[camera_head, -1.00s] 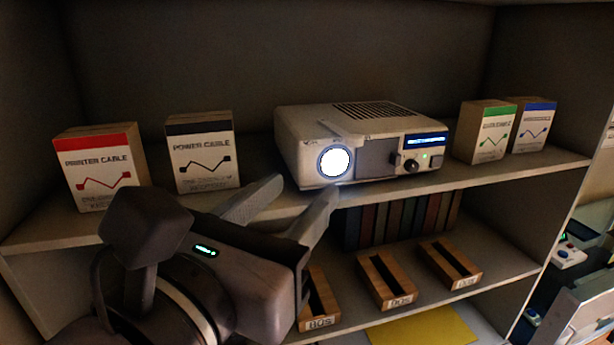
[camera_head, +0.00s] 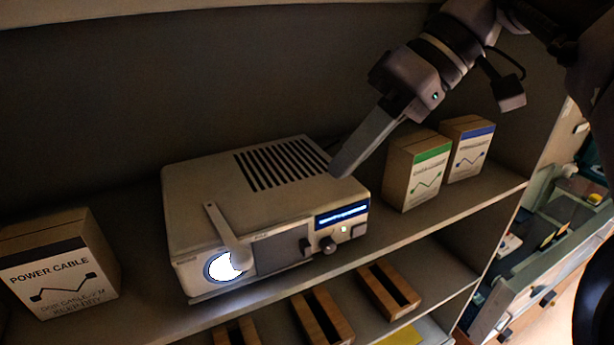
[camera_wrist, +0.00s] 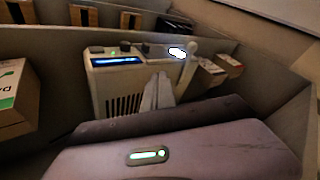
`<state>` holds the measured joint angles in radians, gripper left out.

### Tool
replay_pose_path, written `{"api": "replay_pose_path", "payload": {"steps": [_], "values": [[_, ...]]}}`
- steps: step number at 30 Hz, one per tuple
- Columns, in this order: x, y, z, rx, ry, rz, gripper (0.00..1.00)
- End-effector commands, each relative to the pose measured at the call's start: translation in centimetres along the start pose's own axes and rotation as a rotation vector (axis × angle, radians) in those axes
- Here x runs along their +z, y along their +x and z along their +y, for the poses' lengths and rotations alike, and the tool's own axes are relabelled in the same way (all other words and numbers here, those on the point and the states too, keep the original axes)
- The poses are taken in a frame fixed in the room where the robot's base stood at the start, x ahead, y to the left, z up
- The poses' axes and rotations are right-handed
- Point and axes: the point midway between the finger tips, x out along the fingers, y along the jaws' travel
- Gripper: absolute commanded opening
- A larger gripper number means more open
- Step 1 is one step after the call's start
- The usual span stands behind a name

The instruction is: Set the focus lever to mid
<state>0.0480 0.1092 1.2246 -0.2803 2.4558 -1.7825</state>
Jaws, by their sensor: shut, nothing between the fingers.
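The white projector (camera_head: 190,200) stands on the upper shelf with its lens (camera_head: 221,267) lit. A pale lever (camera_head: 226,235) runs from the top front edge down to the lens and partly covers it; it seems to be the focus lever. The lever also shows beside the bright lens in the wrist view (camera_wrist: 192,48). My gripper (camera_head: 340,170) is shut and empty. Its fingertips are over the right rear part of the projector's top, away from the lever; whether they touch the top is unclear. The fingers show over the projector in the wrist view (camera_wrist: 158,90).
A power cable box (camera_head: 60,265) stands left of the projector. A green-striped box (camera_head: 415,170) and a blue-striped box (camera_head: 465,150) stand at its right, close to my gripper. A dark knob (camera_head: 328,245) is on the projector's front. Wooden slotted holders (camera_head: 322,315) are below.

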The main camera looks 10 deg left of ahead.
Motion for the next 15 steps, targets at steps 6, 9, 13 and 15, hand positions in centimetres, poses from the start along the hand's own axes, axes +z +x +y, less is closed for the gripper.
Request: {"api": "replay_pose_path", "payload": {"steps": [6, 9, 13, 15], "values": [[0.3, 5.3, 0.1, -0.001, -0.005, -0.003, 0.00], [0.3, 7.4, 0.1, 0.000, -0.005, -0.004, 0.00], [0.2, 9.3, -0.9, 0.002, -0.007, -0.002, 0.00], [0.2, 9.7, -1.9, 0.003, -0.007, -0.002, 0.00]]}}
